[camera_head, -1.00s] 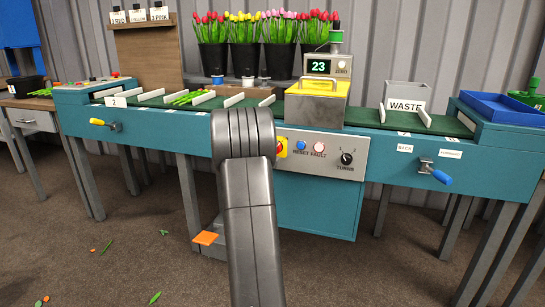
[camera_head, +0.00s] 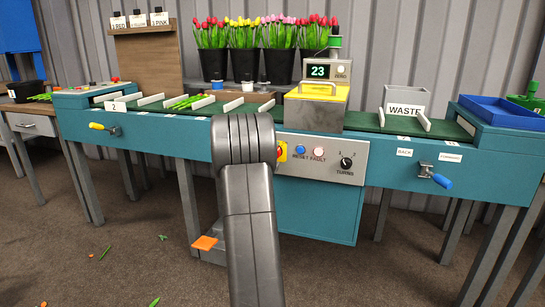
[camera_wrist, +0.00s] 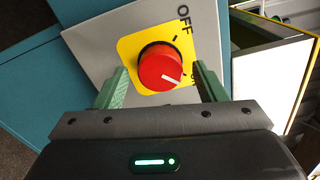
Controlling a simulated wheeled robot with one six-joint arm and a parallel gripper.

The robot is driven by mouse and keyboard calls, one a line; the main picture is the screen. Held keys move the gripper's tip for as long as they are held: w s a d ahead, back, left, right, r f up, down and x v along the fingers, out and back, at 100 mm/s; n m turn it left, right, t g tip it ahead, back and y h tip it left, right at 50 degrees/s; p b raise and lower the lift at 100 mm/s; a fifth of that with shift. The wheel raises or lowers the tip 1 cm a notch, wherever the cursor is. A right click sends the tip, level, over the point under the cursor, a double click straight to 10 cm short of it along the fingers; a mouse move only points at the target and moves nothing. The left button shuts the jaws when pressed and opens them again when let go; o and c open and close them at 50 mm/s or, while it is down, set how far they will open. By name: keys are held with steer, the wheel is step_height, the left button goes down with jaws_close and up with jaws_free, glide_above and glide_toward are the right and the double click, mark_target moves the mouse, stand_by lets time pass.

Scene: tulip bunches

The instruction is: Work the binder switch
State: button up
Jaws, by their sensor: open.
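The binder switch is a round red knob (camera_wrist: 160,66) on a yellow plate (camera_wrist: 129,48) in the wrist view. Its white mark points to the lower right. OFF is printed at the plate's upper right; a second label at the right, seemingly ON, is partly hidden by a finger. My gripper (camera_wrist: 158,76) is open, with one green finger on each side of the knob; I cannot tell whether either touches it. In the head view the switch's yellow plate (camera_head: 282,152) shows beside my arm, which hides my gripper.
The grey panel also holds a blue reset button (camera_head: 300,149), a fault lamp (camera_head: 319,153) and a turns dial (camera_head: 346,162). A yellow-topped machine (camera_head: 316,105) stands above on the green belt (camera_head: 376,122). Stems (camera_head: 190,101) lie between dividers at left.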

steer(key=p+v, duration=0.2)
steer(key=v, duration=1.1)
steer(key=shift+s, duration=0.35)
steer(key=shift+a, duration=0.15)
steer(key=b+x, duration=0.2)
steer(key=x, duration=1.1)
steer(key=shift+w, duration=0.4)
